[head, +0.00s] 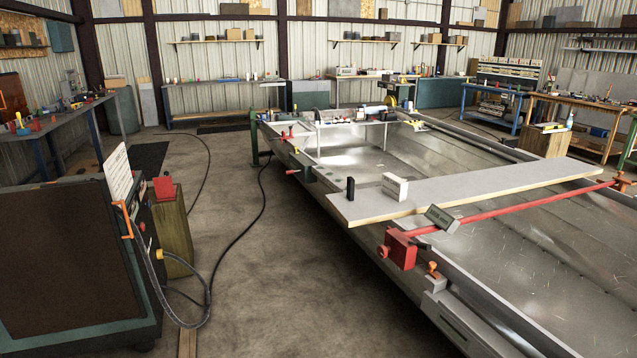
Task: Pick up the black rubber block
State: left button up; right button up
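A small black block (350,189), which looks like the rubber block, stands upright near the left end of a pale plank (460,190). The plank lies across the metal hull (540,240). A white block (394,187) stands on the plank just right of the black one, with a gap between them. Neither of my grippers is in the head view, and nothing touches the black block.
The concrete floor (290,270) between is mostly clear.

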aim_at(350, 181)
jog(key=i, duration=2.55)
